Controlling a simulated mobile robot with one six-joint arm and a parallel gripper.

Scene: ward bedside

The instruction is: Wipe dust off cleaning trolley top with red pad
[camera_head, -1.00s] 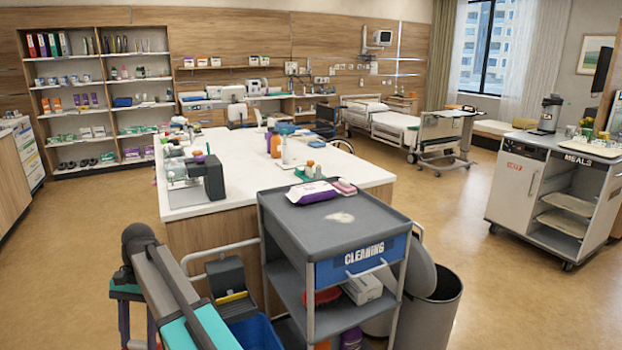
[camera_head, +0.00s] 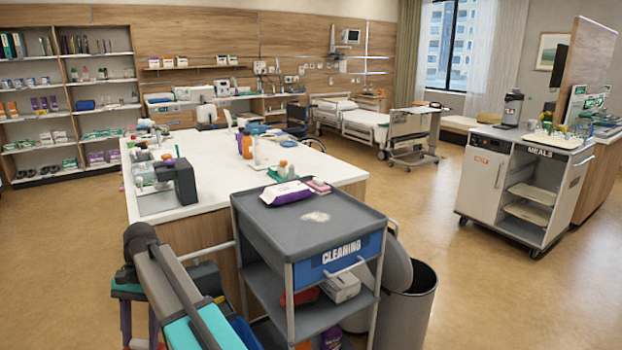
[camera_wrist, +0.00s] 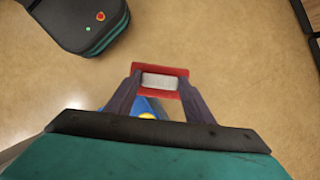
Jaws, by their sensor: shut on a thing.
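The cleaning trolley (camera_head: 262,224) stands in front of me in the head view, with a dark grey top and a blue "CLEANING" front. A pale patch of dust (camera_head: 316,217) lies on its top near the front right. In the wrist view, my gripper (camera_wrist: 161,88) is shut on the red pad (camera_wrist: 160,69), which shows a pale grey block in its middle. The pad is above the floor, away from the trolley top.
A purple and white pack (camera_head: 287,193) and a pink item (camera_head: 318,186) lie at the back of the trolley top. A grey bin (camera_head: 412,305) stands right of the trolley, a white counter (camera_head: 220,200) behind it. Open floor lies right, before the meals cart (camera_head: 490,185).

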